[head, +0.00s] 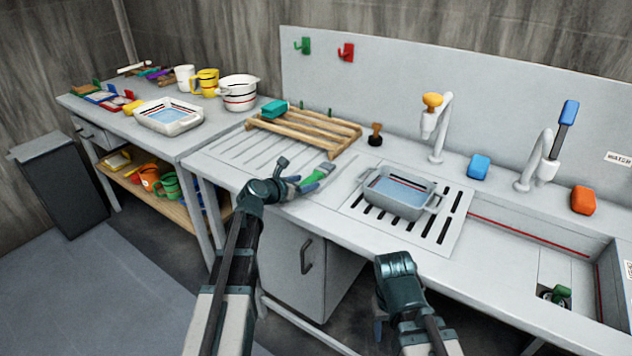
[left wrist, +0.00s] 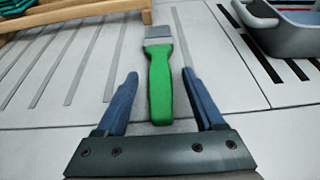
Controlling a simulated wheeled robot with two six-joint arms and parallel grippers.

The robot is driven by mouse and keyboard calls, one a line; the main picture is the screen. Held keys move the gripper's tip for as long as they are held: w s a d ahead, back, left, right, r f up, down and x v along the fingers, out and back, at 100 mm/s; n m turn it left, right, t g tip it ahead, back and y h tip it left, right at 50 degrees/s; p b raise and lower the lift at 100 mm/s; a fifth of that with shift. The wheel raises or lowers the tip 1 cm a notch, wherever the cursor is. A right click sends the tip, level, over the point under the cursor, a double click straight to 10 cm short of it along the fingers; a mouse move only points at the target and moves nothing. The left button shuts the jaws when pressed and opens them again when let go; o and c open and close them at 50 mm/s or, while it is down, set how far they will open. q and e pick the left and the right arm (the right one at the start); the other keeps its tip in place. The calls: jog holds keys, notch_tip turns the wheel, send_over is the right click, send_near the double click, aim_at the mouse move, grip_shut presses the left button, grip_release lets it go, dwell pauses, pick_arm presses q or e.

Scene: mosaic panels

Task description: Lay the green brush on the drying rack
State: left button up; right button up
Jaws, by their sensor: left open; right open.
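The green brush (head: 318,173) lies flat on the grooved metal worktop, in front of the drying rack. In the left wrist view the green brush (left wrist: 160,84) points its handle towards me and its grey bristle end away. My left gripper (head: 288,174) is open at the handle; in the left wrist view its blue fingers (left wrist: 163,90) stand on either side of the handle end, apart from it. The wooden drying rack (head: 330,141) stands behind, with a teal block (head: 275,108) on its left end. My right gripper (head: 380,325) hangs low in front of the counter, its fingers mostly hidden.
A grey basin of water (head: 398,210) stands on a slotted drain right of the brush. A dark stamp-like tool (head: 375,138) stands right of the rack. Taps and a sink are further right. The grooved worktop left of the brush is clear.

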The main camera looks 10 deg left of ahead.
pick_arm(q)
jog(key=shift+x, duration=0.9)
jog(key=shift+s+r, duration=0.1)
grip_shut()
jog(key=shift+r, duration=0.1)
